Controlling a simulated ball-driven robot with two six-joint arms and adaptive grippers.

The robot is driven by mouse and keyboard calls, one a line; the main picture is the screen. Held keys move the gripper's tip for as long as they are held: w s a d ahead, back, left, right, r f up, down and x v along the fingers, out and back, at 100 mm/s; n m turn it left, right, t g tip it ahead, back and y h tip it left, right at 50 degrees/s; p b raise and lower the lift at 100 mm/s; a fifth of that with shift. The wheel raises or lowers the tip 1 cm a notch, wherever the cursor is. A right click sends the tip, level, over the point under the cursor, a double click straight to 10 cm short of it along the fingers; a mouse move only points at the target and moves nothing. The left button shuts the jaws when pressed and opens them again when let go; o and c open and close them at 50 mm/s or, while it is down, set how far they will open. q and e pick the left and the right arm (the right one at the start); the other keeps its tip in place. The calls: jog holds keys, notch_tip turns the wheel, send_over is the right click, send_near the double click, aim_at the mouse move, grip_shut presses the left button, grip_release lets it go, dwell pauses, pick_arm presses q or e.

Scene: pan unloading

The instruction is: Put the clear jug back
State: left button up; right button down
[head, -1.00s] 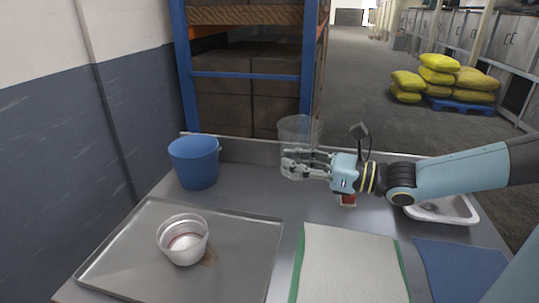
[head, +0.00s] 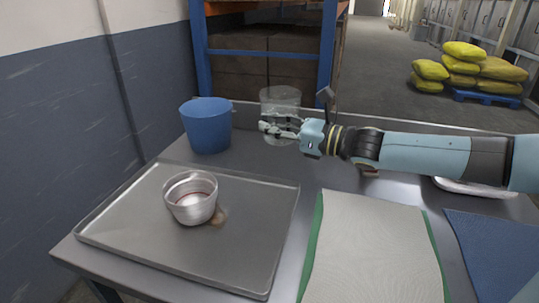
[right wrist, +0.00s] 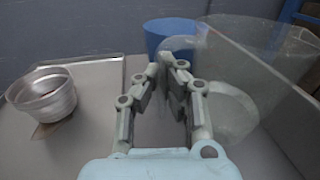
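The clear jug (head: 281,101) is near the back edge of the table, right of the blue bucket. My right gripper (head: 266,130) is on the jug's near side, its fingers overlapping the jug's lower part. In the right wrist view the jug (right wrist: 245,75) fills the right side, and the fingertips (right wrist: 161,66) are close together at its left edge. The gripper looks shut on the jug, though the clear wall makes the exact contact hard to see. I cannot tell whether the jug's base touches the table. My left gripper is not in view.
The blue bucket (head: 206,126) stands at the back left. A metal tray (head: 250,235) holds a bowl (head: 191,198) beside a brown stain. A pale cloth with green edges (head: 375,250), a blue mat (head: 495,250) and a white basin (head: 470,188) lie to the right.

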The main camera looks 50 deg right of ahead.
aim_at(273, 143)
jog(key=shift+w+f+b, duration=0.1)
jog(key=shift+f+b, duration=0.5)
jog(key=shift+f, duration=1.35)
jog(key=shift+f, duration=0.25)
jog(key=c, duration=1.5)
grip_release()
jog(key=shift+r, duration=0.1)
jog(key=shift+r, duration=0.15)
jog(key=p+v, duration=0.3)
jog(key=v, duration=0.8)
jog(key=shift+p, duration=0.4)
jog(key=shift+s+d, duration=0.15)
jog(key=shift+s, duration=0.4)
